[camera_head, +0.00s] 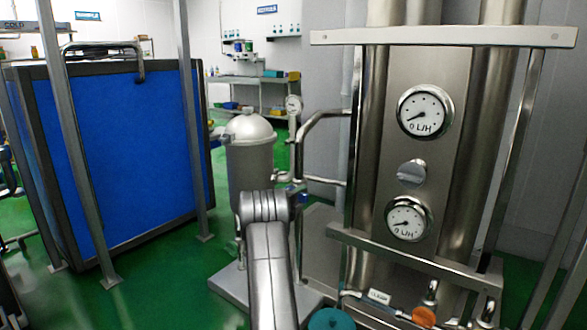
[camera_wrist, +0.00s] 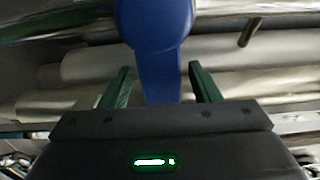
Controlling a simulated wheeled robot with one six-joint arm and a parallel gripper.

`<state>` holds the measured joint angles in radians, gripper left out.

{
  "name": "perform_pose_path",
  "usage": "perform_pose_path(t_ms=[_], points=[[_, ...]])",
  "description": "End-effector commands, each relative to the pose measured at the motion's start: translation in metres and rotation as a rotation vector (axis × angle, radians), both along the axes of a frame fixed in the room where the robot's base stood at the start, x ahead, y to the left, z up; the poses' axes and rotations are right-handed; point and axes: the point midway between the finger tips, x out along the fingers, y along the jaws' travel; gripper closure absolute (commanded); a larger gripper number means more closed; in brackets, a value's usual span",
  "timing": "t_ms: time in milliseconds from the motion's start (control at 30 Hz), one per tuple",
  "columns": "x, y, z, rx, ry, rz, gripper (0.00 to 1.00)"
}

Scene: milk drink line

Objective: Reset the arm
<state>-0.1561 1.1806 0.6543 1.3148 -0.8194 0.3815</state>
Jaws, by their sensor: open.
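My gripper (camera_wrist: 159,70) is open in the wrist view, with its two green fingers spread apart. A blue handle-like part (camera_wrist: 157,25) with a rounded end and a narrower stem shows between the fingers, and neither finger touches it visibly. I cannot tell how deep it sits between them. In the head view my arm reaches forward at the lower middle, and my gripper is hidden there.
A steel panel with an upper gauge (camera_head: 425,111), a knob (camera_head: 411,172) and a lower gauge (camera_head: 408,220) stands close at right. A steel tank (camera_head: 250,165) stands beyond my arm. A blue framed panel (camera_head: 115,150) is at left. Green floor (camera_head: 165,270) is open between.

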Motion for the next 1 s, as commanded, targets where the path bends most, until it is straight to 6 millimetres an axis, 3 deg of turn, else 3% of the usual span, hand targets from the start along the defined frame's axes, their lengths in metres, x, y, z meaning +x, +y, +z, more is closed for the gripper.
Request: perform_pose_path(t_ms=[567, 767, 1000], points=[[0.002, -0.001, 0.0, -0.007, 0.006, 0.001, 0.44], [-0.014, 0.012, 0.001, 0.0, 0.004, 0.003, 0.44], [-0.048, 0.036, 0.002, 0.0, 0.003, 0.003, 0.44]])
